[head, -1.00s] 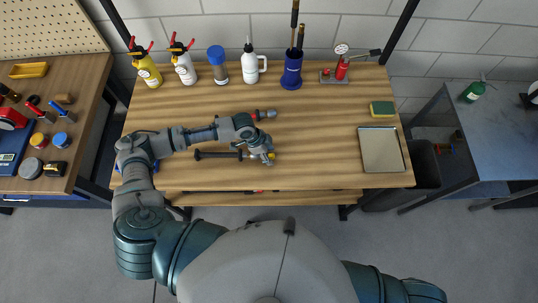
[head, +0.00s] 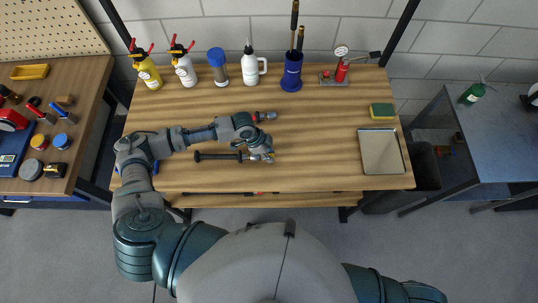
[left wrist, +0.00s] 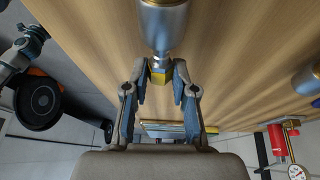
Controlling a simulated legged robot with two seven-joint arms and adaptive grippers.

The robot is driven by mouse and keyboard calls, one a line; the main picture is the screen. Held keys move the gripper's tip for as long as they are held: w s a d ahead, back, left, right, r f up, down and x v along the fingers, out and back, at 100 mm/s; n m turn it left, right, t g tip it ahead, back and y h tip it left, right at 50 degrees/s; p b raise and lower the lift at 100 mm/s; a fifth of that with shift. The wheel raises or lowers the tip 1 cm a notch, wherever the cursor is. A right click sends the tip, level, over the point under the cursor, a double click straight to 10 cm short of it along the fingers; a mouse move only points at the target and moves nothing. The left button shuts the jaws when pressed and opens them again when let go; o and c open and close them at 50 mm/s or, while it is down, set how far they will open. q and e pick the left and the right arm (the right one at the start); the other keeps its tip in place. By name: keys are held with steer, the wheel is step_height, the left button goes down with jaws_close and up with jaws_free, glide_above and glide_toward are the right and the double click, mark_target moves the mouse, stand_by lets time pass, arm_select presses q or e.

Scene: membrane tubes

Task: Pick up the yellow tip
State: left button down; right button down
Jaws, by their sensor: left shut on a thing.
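In the head view my left gripper (head: 266,157) is low over the front middle of the table, at the right end of a dark rod-like tube (head: 217,156). The tip is too small there to make out clearly. My right gripper is out of view.
On the wooden table (head: 320,150), a red-and-grey tool (head: 264,116) lies just behind my left gripper. A metal tray (head: 382,152) and a sponge (head: 382,110) are at the right. Bottles and a blue holder (head: 291,72) line the back. The table between gripper and tray is clear.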

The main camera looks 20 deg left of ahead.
arm_select(q)
steer(key=shift+s+r, duration=0.25)
steer(key=shift+r, duration=0.3)
steer(key=shift+s+r, duration=0.2)
steer(key=shift+r, duration=0.3)
steer(key=s+d+r, duration=0.1)
steer(key=s, duration=1.4)
steer(key=shift+d+r, duration=0.25)
